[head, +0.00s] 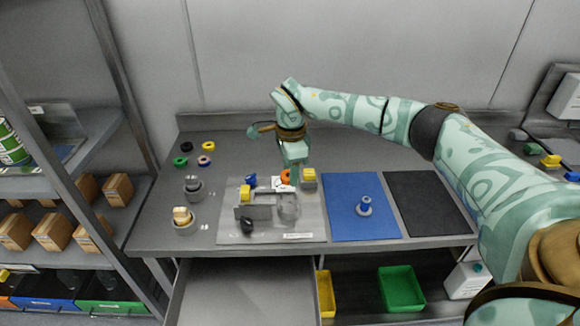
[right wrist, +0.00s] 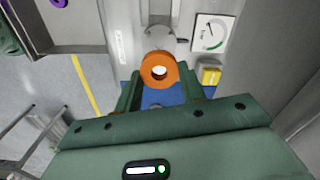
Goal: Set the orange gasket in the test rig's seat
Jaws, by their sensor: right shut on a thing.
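The orange gasket (head: 286,177) is a thick ring held at the fingertips of my right gripper (head: 292,172). In the right wrist view the gasket (right wrist: 160,70) sits between the two green fingers (right wrist: 161,88), with its hole facing the camera. Beyond it is a grey round fitting (right wrist: 166,38) on a pale grey body, which may be the test rig's seat; the gasket appears apart from it. A white dial gauge (right wrist: 210,34) and a yellow block (right wrist: 210,75) stand beside it. In the head view the gripper partly hides this area. My left gripper is not in view.
Several coloured rings lie at back left. An open drawer (head: 240,290) juts out in front.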

